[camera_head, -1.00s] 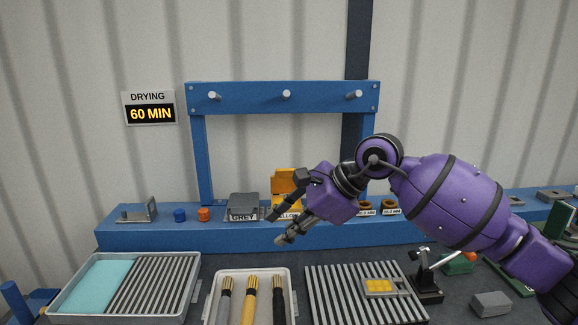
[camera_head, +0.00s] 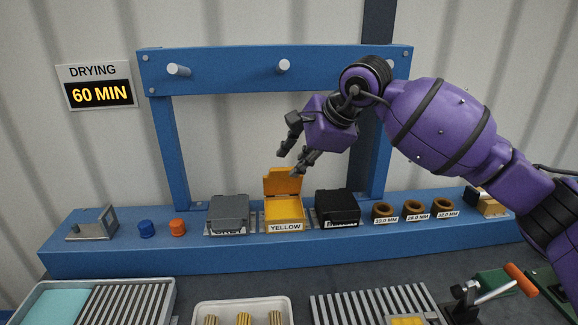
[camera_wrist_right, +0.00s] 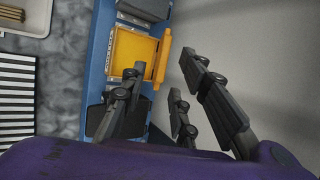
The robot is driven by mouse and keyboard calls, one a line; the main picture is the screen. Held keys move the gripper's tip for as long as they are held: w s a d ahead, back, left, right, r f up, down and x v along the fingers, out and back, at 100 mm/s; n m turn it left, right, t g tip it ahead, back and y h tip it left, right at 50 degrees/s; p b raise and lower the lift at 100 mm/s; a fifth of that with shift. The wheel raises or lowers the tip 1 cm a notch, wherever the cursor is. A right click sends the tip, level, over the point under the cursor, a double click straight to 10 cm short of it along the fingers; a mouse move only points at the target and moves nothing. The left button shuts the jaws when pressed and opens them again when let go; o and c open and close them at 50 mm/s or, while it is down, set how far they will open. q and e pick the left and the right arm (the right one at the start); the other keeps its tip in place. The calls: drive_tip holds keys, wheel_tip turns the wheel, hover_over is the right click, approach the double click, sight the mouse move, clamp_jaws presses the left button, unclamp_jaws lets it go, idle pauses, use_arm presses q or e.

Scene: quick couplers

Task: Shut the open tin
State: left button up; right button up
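The yellow tin (camera_head: 284,213) stands on the blue shelf behind its "YELLOW" label, with its lid (camera_head: 283,182) raised upright at the back. It also shows in the right wrist view (camera_wrist_right: 130,52), with the lid (camera_wrist_right: 162,57) on its right side. My right gripper (camera_head: 294,158) is above and behind the open lid, its fingers spread and empty. In the right wrist view its fingers (camera_wrist_right: 165,100) are apart, with nothing between them. The grey tin (camera_head: 229,212) to the left and the black tin (camera_head: 337,206) to the right are shut. My left gripper is not in view.
A blue frame with pegs (camera_head: 283,66) rises behind the tins. Brown rings (camera_head: 414,209) stand right of the black tin, and blue (camera_head: 146,228) and orange (camera_head: 178,226) caps left of the grey one. Trays and a clamp (camera_head: 490,292) occupy the bench in front.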

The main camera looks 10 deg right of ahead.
sight(290, 168)
drive_tip(key=x, duration=0.4)
drive_tip(key=shift+w+d, duration=0.1)
drive_tip(key=shift+w, duration=0.05)
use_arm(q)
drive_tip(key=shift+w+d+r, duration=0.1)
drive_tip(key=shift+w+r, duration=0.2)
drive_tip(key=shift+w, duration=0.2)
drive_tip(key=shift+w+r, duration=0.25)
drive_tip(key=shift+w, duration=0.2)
use_arm(e)
drive_tip(key=shift+w+f, duration=0.1)
drive_tip(key=shift+f, duration=0.1)
clamp_jaws()
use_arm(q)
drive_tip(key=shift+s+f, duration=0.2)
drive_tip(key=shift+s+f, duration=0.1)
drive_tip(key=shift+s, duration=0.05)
